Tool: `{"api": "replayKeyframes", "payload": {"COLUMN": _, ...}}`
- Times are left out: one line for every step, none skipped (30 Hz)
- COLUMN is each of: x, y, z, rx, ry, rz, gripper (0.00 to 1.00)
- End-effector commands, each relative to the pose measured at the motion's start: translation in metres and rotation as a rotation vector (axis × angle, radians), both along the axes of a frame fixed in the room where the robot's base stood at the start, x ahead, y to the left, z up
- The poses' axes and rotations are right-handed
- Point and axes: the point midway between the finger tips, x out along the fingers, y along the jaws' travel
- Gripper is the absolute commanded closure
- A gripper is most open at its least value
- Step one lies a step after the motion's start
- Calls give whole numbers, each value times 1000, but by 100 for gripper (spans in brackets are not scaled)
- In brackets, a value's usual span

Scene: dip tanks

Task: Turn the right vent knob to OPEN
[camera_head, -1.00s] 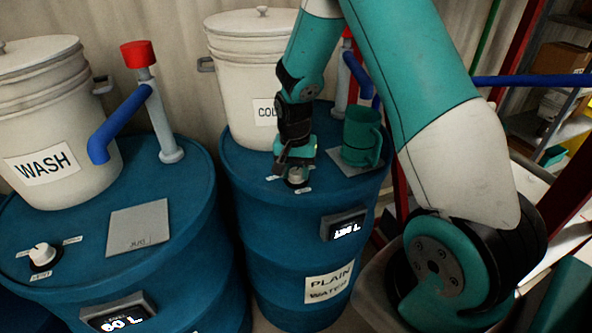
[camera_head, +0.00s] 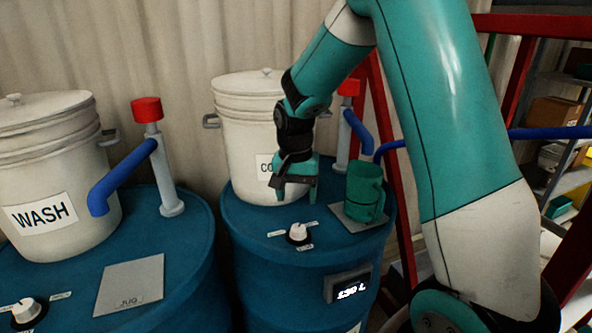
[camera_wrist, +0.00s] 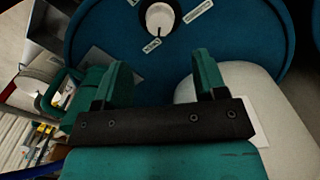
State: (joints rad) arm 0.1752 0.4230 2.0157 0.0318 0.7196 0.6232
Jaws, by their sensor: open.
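The right vent knob (camera_head: 299,231) is a white knob on a black base on top of the right blue drum (camera_head: 275,262). In the wrist view the knob (camera_wrist: 160,18) shows at the top, beyond the fingertips. My gripper (camera_head: 296,198) is open and empty, its fingers pointing down. It is above and behind the knob, apart from it, in front of the white bucket. The wrist view shows the gripper (camera_wrist: 160,75) with its two teal fingers spread.
A green jug (camera_head: 364,196) stands on a grey plate right of my gripper. The white bucket (camera_head: 240,140) is behind it. A red-capped pipe (camera_head: 349,130) rises at the back. The left drum (camera_head: 190,255) carries another knob (camera_head: 27,310), the WASH bucket (camera_head: 50,180) and a bare JUG plate (camera_head: 131,284).

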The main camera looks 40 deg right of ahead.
Motion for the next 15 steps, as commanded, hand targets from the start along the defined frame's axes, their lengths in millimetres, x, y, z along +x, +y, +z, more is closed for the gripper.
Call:
{"api": "replayKeyframes", "payload": {"x": 2, "y": 0, "z": 12, "rx": -2, "ry": -8, "rz": 0, "gripper": 35}}
{"api": "replayKeyframes", "payload": {"x": 1, "y": 0, "z": 20, "rx": -2, "ry": -7, "rz": 0, "gripper": 35}}
{"api": "replayKeyframes", "payload": {"x": 2, "y": 0, "z": 29, "rx": -2, "ry": -7, "rz": 0, "gripper": 35}}
{"api": "replayKeyframes", "payload": {"x": 2, "y": 1, "z": 35, "rx": -2, "ry": -7, "rz": 0, "gripper": 35}}
{"api": "replayKeyframes", "payload": {"x": 2, "y": 1, "z": 41, "rx": -2, "ry": -6, "rz": 0, "gripper": 35}}
{"api": "replayKeyframes", "payload": {"x": 2, "y": 1, "z": 49, "rx": -1, "ry": -6, "rz": 0, "gripper": 35}}
{"api": "replayKeyframes", "payload": {"x": 2, "y": 1, "z": 54, "rx": -1, "ry": -5, "rz": 0, "gripper": 35}}
{"api": "replayKeyframes", "payload": {"x": 2, "y": 1, "z": 58, "rx": -2, "ry": -4, "rz": 0, "gripper": 35}}
{"api": "replayKeyframes", "payload": {"x": 2, "y": 1, "z": 63, "rx": -1, "ry": -4, "rz": -1, "gripper": 35}}
{"api": "replayKeyframes", "payload": {"x": 2, "y": 1, "z": 67, "rx": -2, "ry": -4, "rz": -1, "gripper": 35}}
{"api": "replayKeyframes", "payload": {"x": 2, "y": 1, "z": 70, "rx": -1, "ry": -2, "rz": -1, "gripper": 35}}
{"api": "replayKeyframes", "payload": {"x": 2, "y": 1, "z": 72, "rx": -1, "ry": -2, "rz": -1, "gripper": 35}}
{"api": "replayKeyframes", "payload": {"x": 2, "y": 1, "z": 74, "rx": -1, "ry": -1, "rz": -1, "gripper": 35}}
{"api": "replayKeyframes", "payload": {"x": 2, "y": 1, "z": 75, "rx": -1, "ry": -1, "rz": -1, "gripper": 35}}
{"api": "replayKeyframes", "payload": {"x": 2, "y": 1, "z": 77, "rx": 0, "ry": 0, "rz": -1, "gripper": 35}}
